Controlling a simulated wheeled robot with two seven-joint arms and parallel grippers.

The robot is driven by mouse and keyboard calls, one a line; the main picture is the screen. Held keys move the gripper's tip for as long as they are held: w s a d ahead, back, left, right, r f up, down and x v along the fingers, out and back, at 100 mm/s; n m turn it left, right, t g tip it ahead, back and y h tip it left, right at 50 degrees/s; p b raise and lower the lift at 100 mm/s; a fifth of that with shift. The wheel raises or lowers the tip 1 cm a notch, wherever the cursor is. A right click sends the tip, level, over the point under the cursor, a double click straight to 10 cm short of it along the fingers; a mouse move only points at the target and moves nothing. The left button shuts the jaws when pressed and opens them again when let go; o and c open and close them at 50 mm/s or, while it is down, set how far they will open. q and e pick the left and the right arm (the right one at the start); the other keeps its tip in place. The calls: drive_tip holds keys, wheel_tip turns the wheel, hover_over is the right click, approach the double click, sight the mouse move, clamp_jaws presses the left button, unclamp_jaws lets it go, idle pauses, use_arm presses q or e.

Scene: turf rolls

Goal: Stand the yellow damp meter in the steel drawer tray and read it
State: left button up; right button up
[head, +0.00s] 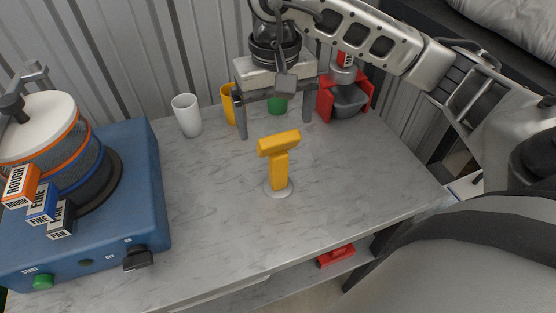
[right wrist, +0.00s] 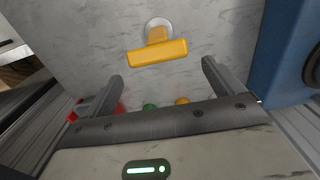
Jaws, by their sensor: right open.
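The yellow damp meter (head: 279,160) is T-shaped and stands upright on a round pale disc (head: 277,190) on the marble-look counter. It also shows in the right wrist view (right wrist: 157,53). My right gripper (head: 275,118) is open and empty, its two fingers pointing down behind the meter and apart from it. In the right wrist view the meter lies beyond the open fingertips (right wrist: 162,72), between their lines. No steel drawer tray can be made out clearly; a pale ledge shows below the counter's front edge. My left gripper is not in view.
A blue machine (head: 130,190) with stacked sieves (head: 60,150) fills the left. A white cup (head: 187,116), a yellow cup (head: 228,104), a green cup (head: 277,104) and a red holder (head: 325,100) stand along the back wall. A red item (head: 336,256) lies below the counter. The counter's right front is clear.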

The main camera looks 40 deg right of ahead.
sight(276, 147)
wheel_tip(276, 147, down, 8)
drive_tip(key=shift+r+p, duration=0.2)
drive_tip(key=shift+p, duration=0.7)
drive_tip(key=c, duration=1.4)
drive_tip(key=shift+o, duration=0.2)
drive_tip(key=shift+r, duration=0.1)
